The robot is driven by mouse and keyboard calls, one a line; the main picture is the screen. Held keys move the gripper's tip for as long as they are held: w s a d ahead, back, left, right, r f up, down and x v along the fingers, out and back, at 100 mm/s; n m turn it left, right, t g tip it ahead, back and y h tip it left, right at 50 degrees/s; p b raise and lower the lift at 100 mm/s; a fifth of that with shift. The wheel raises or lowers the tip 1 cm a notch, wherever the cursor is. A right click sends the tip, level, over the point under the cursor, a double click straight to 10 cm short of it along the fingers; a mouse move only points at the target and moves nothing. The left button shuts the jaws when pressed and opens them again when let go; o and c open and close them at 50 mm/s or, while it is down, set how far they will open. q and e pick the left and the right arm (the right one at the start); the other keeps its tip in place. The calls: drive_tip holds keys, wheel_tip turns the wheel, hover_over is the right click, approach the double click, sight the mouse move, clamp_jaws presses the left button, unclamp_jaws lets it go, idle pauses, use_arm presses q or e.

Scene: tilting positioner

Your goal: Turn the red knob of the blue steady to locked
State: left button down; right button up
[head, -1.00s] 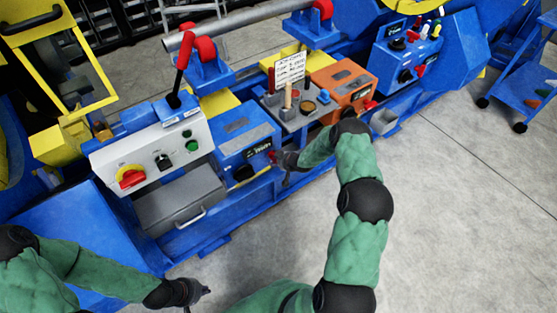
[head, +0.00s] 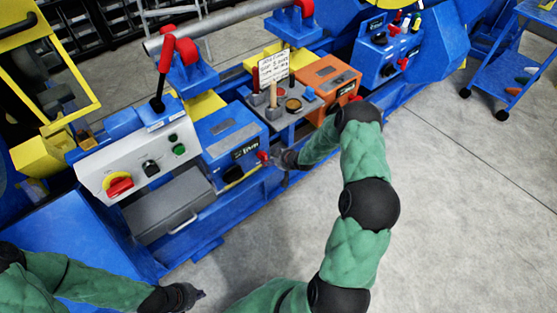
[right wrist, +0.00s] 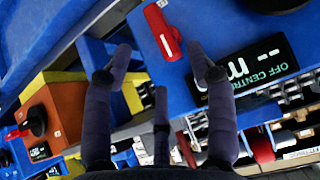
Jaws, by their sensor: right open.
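The blue steady (head: 226,140) is a blue box with a grey plate, a dark label and a black knob on its front. Its red knob (head: 262,156) sits at the right end of that front. In the right wrist view the red knob (right wrist: 163,30) is a slanted bar on the blue face, beside a dark label. My right gripper (head: 277,158) is just right of the knob. In the right wrist view its fingers (right wrist: 160,62) are spread and empty, with the knob beyond their tips; no contact shows. My left gripper (head: 190,297) is low at the left; its fingers are too small to read.
A grey panel (head: 130,160) with a red-and-yellow switch stands left of the steady. A grey tool tray (head: 288,122) and an orange box (head: 328,82) stand right of it. A grey drawer (head: 170,208) juts out below the panel. The floor in front is clear.

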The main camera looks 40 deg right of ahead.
drive_tip(key=shift+v, duration=1.8)
drive_tip(key=shift+a, duration=0.1)
drive_tip(key=s+a+f+m+g+y+p, duration=0.1)
drive_tip(key=s+a+p, duration=0.15)
drive_tip(key=a, duration=0.35)
drive_tip(key=s+a+g+y+p, duration=0.1)
drive_tip(key=s+a+g, duration=0.1)
drive_tip(key=s+a, duration=0.35)
drive_tip(key=s+a+f+m+g+p, duration=0.1)
drive_tip(key=s+a, duration=0.1)
drive_tip(key=a, duration=0.6)
drive_tip(key=s+a+r+g+p, duration=0.1)
drive_tip(key=s+a+g, duration=0.1)
drive_tip(key=s+a, duration=0.3)
drive_tip(key=s+a+r+m+g+y+p, duration=0.1)
drive_tip(key=s+a, duration=0.4)
drive_tip(key=s, duration=0.6)
drive_tip(key=shift+g+p, duration=0.45)
drive_tip(key=shift+g, duration=0.35)
drive_tip(key=shift+a+r, duration=0.1)
drive_tip(key=c, duration=0.3)
drive_tip(key=shift+c, duration=0.3)
